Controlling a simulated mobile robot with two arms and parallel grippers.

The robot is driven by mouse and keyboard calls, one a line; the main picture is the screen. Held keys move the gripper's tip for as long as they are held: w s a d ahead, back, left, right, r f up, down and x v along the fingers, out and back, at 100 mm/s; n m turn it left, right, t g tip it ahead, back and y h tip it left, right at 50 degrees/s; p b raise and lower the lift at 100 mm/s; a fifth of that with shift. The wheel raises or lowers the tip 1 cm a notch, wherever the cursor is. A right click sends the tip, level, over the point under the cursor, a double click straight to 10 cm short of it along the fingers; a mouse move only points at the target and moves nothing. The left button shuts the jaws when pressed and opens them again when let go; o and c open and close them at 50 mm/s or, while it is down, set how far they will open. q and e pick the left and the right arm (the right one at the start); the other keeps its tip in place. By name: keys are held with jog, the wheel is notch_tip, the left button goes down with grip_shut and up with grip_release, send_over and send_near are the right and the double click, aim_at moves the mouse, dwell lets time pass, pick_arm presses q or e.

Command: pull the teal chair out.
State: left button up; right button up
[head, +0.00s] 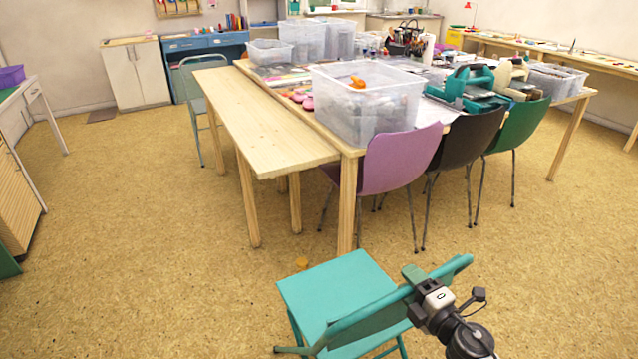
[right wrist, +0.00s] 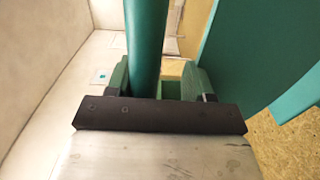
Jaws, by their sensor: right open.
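The teal chair (head: 335,290) stands on the floor in the lower middle of the head view, apart from the table. Its backrest (head: 372,312) is towards me. My right gripper (head: 413,274) is at the top edge of the backrest. In the right wrist view the gripper (right wrist: 155,82) has its green fingers on either side of a teal backrest edge (right wrist: 146,45), open around it. I cannot tell whether a finger touches it. My left gripper is not in view.
A wooden table (head: 262,130) with clear bins stands beyond the chair. A purple chair (head: 400,160), a black chair (head: 468,140) and a green chair (head: 520,125) stand at its right side. A pale chair (head: 188,80) is behind it. Floor (head: 150,270) is free at left.

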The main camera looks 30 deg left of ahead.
jog(key=shift+p+v, duration=0.45)
jog(key=shift+v, duration=0.7)
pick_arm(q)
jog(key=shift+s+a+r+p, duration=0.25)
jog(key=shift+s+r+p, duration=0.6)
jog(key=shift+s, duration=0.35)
pick_arm(e)
jog(key=v, duration=0.8)
jog(key=shift+d, duration=0.2)
